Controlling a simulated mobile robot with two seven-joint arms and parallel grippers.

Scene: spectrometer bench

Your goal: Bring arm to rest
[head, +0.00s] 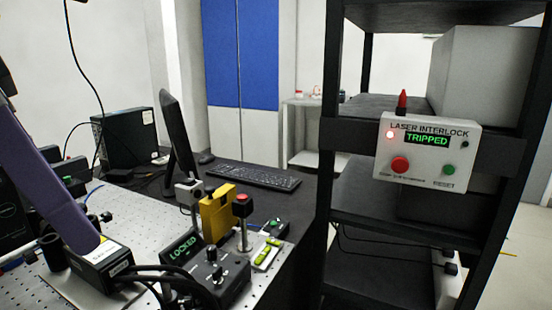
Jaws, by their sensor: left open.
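My left arm comes in from the left edge as a purple-grey link slanting down. My left gripper (84,243) is at its lower end, over the near-left part of the optical breadboard (135,208). It is open, with nothing seen held in it, though its fingers are hard to make out. A black box with a white label (105,265) lies just below it; I cannot tell whether they touch. My right gripper is out of view.
A control box reading LOCKED (183,248), a yellow mount (217,212) and a red-topped post (242,207) crowd the bench's right side. A monitor (177,140) and keyboard (240,176) stand behind. A rack (345,210) at right carries a laser interlock panel (425,172) reading TRIPPED, its red lamp lit.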

